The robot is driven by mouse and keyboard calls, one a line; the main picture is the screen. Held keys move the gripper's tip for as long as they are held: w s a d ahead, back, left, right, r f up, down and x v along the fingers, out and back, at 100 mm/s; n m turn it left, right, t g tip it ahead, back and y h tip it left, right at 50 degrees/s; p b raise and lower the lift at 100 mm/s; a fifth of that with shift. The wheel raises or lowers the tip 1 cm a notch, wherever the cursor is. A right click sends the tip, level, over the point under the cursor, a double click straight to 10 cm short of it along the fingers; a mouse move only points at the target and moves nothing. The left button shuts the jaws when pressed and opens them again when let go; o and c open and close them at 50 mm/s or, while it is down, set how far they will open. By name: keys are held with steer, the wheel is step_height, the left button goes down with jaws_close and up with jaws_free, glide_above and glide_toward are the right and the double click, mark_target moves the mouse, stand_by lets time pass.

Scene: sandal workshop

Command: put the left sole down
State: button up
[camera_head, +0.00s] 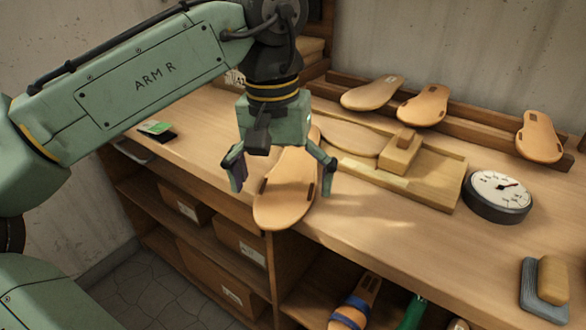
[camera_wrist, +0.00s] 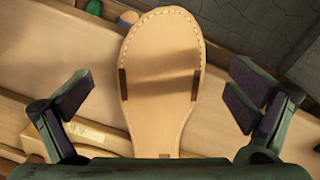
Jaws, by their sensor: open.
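A tan sole (camera_head: 287,200) lies near the front edge of the wooden bench (camera_head: 380,225), its wide end toward the edge. My gripper (camera_head: 282,185) is open above it, with one finger on each side. In the wrist view the sole (camera_wrist: 160,80) has pale stitching round its rim and dark slots at its sides. The open fingers of my gripper (camera_wrist: 160,105) stand clear of it on both sides. The sole's narrow end is partly hidden behind my gripper in the head view. Whether it is the left sole I cannot tell.
More soles stand on a rack at the back, one of them at the right (camera_head: 539,137). A wooden fixture with a block (camera_head: 399,152) lies behind the sole. A round dial (camera_head: 497,195) and a grey pad with a block (camera_head: 549,285) sit to the right. Shelves are below.

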steer(key=shift+d+f, duration=0.1)
steer(key=shift+f, duration=0.8)
steer(key=shift+c, duration=0.2)
steer(key=c, duration=1.9)
steer(key=shift+o, duration=0.2)
steer(key=shift+r, duration=0.1)
